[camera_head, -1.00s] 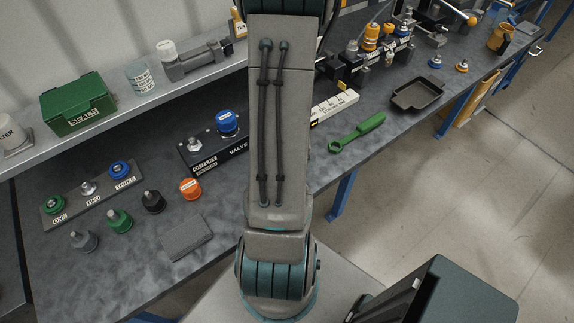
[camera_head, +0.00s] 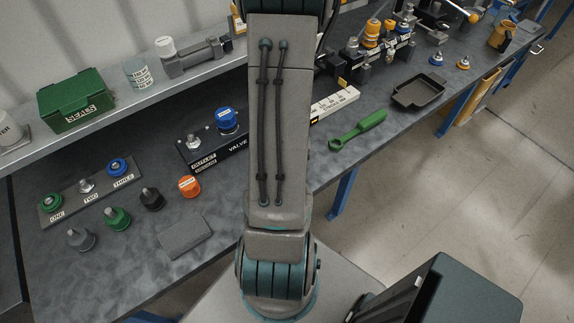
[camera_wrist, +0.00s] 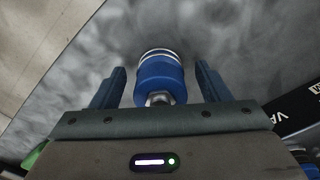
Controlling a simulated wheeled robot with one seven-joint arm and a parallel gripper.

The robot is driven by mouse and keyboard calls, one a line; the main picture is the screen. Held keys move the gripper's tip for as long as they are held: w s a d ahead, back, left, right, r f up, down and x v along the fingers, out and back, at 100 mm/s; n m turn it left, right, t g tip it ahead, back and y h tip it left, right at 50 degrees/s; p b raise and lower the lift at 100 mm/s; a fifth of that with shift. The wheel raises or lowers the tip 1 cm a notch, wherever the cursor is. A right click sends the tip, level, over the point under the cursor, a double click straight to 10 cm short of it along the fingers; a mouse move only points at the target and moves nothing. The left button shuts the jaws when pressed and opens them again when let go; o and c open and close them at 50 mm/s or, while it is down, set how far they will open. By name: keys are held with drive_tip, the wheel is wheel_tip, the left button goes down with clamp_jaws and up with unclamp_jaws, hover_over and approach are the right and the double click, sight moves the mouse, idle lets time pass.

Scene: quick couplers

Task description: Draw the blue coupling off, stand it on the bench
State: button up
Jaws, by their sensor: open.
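A blue coupling (camera_wrist: 160,78) with a pale band at its far end and a metal stub at its near end shows in the wrist view. It stands on the grey bench (camera_wrist: 95,62), between the two fingers of my gripper (camera_wrist: 160,74). The gripper is open, with a gap on each side of the coupling. In the head view my arm hides the gripper and this coupling. Another blue coupling (camera_head: 228,120) sits on the black valve block (camera_head: 222,152), beside a bare metal outlet fitting (camera_head: 194,143).
Left of my arm are a labelled rack (camera_head: 92,191), several loose couplings, an orange cap (camera_head: 189,187) and a grey pad (camera_head: 184,233). Right of it are a white strip (camera_head: 335,104), a green wrench (camera_head: 358,131) and a black tray (camera_head: 418,92). Bare bench lies around the gripped area.

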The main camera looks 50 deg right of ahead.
wheel_tip(320, 180, up, 14)
idle(0.7)
drive_tip(key=shift+f, duration=0.1)
idle(0.3)
drive_tip(key=w+a+r+n+t, duration=0.1)
drive_tip(key=a+r+n, duration=0.4)
drive_tip(key=a, duration=0.7)
drive_tip(key=w+a+r+n+t, duration=0.2)
drive_tip(key=w+a+r+n, duration=0.2)
drive_tip(key=a, duration=0.9)
drive_tip(key=shift+w+a+r+n+t, duration=0.2)
drive_tip(key=shift+r+n+t, duration=0.1)
drive_tip(key=shift+r+n, duration=0.3)
